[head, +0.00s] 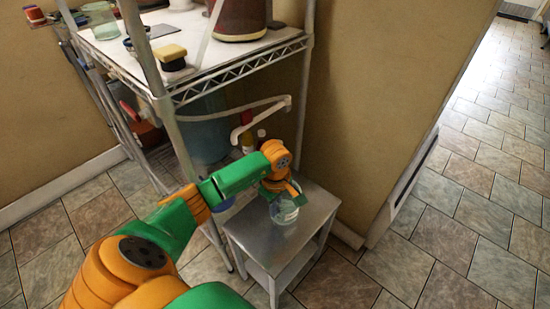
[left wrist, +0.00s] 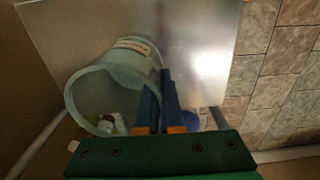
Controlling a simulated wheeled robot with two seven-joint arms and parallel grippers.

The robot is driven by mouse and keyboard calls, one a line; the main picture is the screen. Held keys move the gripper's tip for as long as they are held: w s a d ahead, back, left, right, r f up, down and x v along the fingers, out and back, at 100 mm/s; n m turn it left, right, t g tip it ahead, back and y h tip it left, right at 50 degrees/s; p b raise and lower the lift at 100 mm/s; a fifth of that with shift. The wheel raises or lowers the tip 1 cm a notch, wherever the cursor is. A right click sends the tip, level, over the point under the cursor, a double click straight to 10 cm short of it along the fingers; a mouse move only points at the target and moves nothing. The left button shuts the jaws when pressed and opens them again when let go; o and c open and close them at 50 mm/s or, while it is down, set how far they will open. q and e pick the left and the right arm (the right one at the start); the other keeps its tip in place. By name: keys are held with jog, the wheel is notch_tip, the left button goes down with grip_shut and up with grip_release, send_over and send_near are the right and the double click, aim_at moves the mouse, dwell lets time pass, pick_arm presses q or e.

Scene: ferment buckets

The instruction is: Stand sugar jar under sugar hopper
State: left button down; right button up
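The clear jar (head: 287,214) with a pale label is at the small metal stand, upright or nearly so. I cannot tell whether it rests on the top or hangs just above. In the left wrist view the jar (left wrist: 117,82) has its open mouth toward the camera. My left gripper (left wrist: 159,100) has its two blue fingers close together at the jar's wall, seemingly pinching it at the rim. In the head view the left gripper (head: 284,194) partly covers the jar. I cannot clearly make out a sugar hopper. My right gripper is not in view.
The metal stand (head: 253,236) has bare top around the jar. A bent pale pipe (head: 262,105) juts above the stand. A wall (head: 370,100) is at right.

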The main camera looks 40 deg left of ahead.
pick_arm(q)
jog(key=shift+f, duration=0.1)
jog(key=c, duration=1.1)
grip_release()
